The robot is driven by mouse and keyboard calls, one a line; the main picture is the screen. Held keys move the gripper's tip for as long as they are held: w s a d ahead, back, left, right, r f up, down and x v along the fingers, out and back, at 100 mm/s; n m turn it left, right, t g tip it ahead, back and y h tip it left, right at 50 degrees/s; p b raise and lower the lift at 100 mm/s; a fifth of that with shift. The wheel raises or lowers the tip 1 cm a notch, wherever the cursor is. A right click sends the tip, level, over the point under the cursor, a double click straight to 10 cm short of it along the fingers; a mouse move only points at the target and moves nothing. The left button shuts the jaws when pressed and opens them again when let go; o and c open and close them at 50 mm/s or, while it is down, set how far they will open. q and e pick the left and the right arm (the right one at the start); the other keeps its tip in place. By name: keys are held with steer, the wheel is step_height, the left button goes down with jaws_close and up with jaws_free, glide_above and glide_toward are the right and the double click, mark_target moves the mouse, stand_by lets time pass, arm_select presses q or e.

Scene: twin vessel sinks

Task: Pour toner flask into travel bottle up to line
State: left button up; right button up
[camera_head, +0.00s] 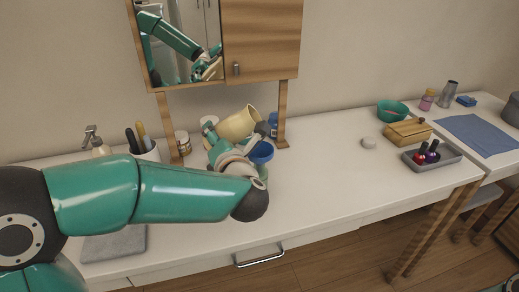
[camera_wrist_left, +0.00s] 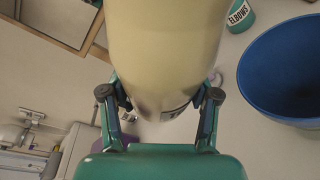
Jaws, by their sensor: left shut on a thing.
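My left gripper (camera_head: 228,148) is shut on a cream vessel (camera_head: 238,124), which I take to be the toner flask. It is tilted, with its wide end up to the right, above the back of the counter. In the left wrist view the vessel (camera_wrist_left: 165,40) fills the upper middle between the fingers (camera_wrist_left: 160,100). A blue cup (camera_head: 262,152) is just right of the gripper; it also shows in the left wrist view (camera_wrist_left: 285,70). I cannot make out the travel bottle or its line. My right gripper is not in view.
A soap dispenser (camera_head: 95,141), a brush cup (camera_head: 147,151) and a jar (camera_head: 183,142) stand at the back left. A teal tub labelled ELBOWS (camera_wrist_left: 241,14) is near the blue cup. A grey tray with nail polish (camera_head: 445,157) is right. The mid-counter (camera_head: 325,180) is clear.

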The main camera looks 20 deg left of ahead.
arm_select(q)
steer(key=shift+f, duration=0.3)
steer(key=shift+s+a+m+t+y+p, duration=0.1)
steer(key=shift+a+m+t+y+p, duration=0.25)
steer(key=shift+m+p, duration=0.45)
stand_by(1.9)
steer(key=shift+r+m+p, duration=0.6)
steer(key=shift+r+p, duration=0.05)
steer(key=shift+p, duration=0.55)
stand_by(1.3)
